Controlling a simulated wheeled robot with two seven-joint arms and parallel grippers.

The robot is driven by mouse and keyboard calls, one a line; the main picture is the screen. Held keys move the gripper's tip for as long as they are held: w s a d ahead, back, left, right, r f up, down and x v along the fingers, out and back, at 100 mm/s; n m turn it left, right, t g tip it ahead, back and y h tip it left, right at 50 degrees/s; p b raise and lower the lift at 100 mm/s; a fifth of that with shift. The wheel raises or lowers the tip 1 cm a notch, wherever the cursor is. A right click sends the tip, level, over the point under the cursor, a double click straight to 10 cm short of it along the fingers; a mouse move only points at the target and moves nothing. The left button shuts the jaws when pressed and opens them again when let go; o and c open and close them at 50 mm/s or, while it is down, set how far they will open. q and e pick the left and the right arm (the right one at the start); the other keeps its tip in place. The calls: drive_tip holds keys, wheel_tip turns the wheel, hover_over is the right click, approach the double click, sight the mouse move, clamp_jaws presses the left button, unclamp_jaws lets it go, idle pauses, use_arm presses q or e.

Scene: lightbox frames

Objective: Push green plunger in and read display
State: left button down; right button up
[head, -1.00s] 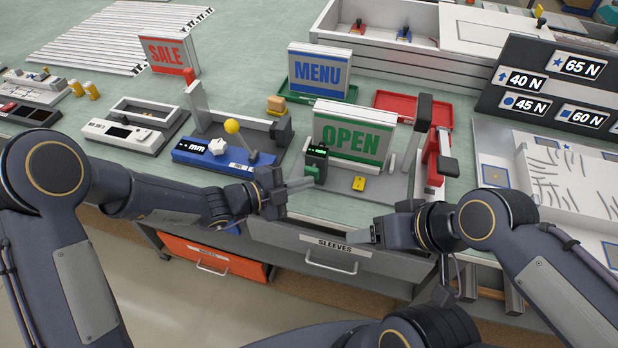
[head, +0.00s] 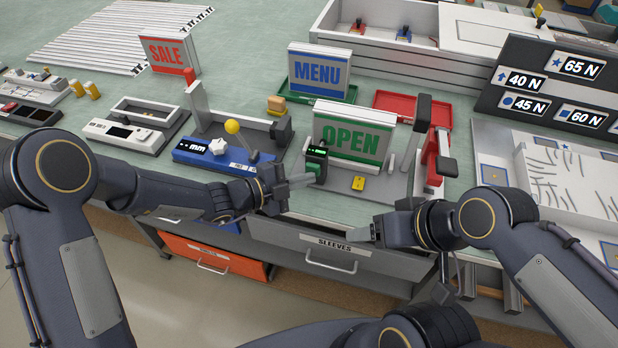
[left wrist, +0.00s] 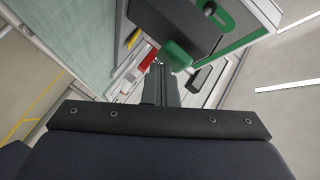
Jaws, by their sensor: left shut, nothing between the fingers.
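The gauge is a small dark block (head: 317,155) with a lit green display, standing in front of the green OPEN sign (head: 350,138). Its green plunger (head: 313,169) sticks out on the near left side; the plunger's rounded green end also shows in the left wrist view (left wrist: 178,56). The display's reading is too small to make out. My left gripper (head: 311,178) is shut and empty, its tips close beside the plunger; I cannot tell whether they touch. My right gripper (head: 373,232) hangs in front of the bench edge, right of the gauge; its finger gap is unclear.
A yellow tag (head: 358,183) lies right of the gauge. A blue mm device (head: 213,158) with a yellow-knobbed lever stands at left. A red and grey stand (head: 435,160) rises at right. The SLEEVES drawer (head: 310,245) is below the bench edge.

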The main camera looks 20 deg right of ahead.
use_arm(q)
drive_tip(key=shift+w, duration=0.15)
idle(0.4)
drive_tip(key=shift+s+a, duration=0.55)
drive_tip(key=shift+s, duration=0.3)
drive_tip(key=shift+s+a, duration=0.55)
drive_tip(key=shift+s, duration=0.3)
drive_tip(key=s+a, duration=0.1)
drive_tip(key=s, duration=0.1)
drive_tip(key=s+a, duration=0.1)
drive_tip(key=s, duration=0.1)
drive_tip(key=shift+a+p, duration=0.35)
drive_tip(key=shift+a, duration=0.05)
